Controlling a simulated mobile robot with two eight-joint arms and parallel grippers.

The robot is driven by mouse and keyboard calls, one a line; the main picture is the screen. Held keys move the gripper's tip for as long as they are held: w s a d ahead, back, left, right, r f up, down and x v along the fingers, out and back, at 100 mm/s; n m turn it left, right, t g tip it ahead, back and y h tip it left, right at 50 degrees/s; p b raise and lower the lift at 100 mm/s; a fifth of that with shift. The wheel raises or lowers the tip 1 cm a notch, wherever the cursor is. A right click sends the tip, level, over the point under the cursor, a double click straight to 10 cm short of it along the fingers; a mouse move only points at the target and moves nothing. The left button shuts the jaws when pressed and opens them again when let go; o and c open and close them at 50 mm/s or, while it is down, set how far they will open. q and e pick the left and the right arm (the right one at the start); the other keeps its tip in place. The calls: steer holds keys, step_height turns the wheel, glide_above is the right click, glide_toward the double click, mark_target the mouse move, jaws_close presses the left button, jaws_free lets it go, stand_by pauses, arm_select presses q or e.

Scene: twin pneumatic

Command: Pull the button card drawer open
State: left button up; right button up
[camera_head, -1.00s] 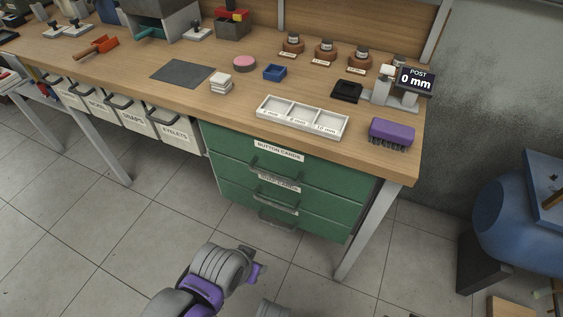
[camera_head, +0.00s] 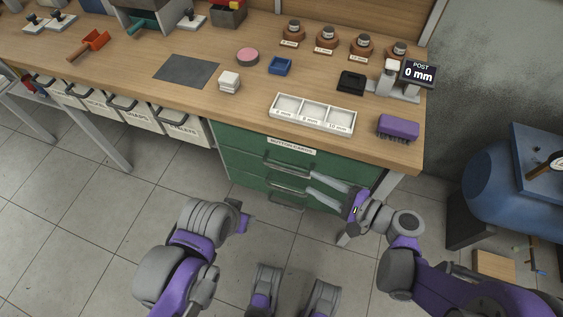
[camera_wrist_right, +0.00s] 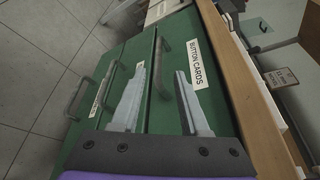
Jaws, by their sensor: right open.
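The button card drawer (camera_head: 240,146) is the top green drawer under the right part of the workbench, labelled BUTTON CARDS. It looks shut, its front in line with the drawers below. Its grey bar handle (camera_wrist_right: 162,58) shows in the right wrist view between the fingers' lines and ahead of them. My right gripper (camera_head: 309,183) is open and empty, its two fingers pointing at the drawer fronts close to the handle. In the wrist view the right gripper (camera_wrist_right: 160,73) shows no contact with the handle. My left gripper (camera_head: 241,216) is low at centre-left; its fingers cannot be made out.
More green drawers lie below. The white three-part tray (camera_head: 312,114) and purple brush (camera_head: 398,127) sit near the bench's front edge above. A bench leg stands right of the drawers. A blue tank (camera_head: 508,195) is at far right.

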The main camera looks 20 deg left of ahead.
mark_target(289, 171)
steer(key=b+x, duration=0.1)
steer(key=x, duration=0.9)
steer(key=shift+c, duration=0.3)
jaws_close()
stand_by(1.0)
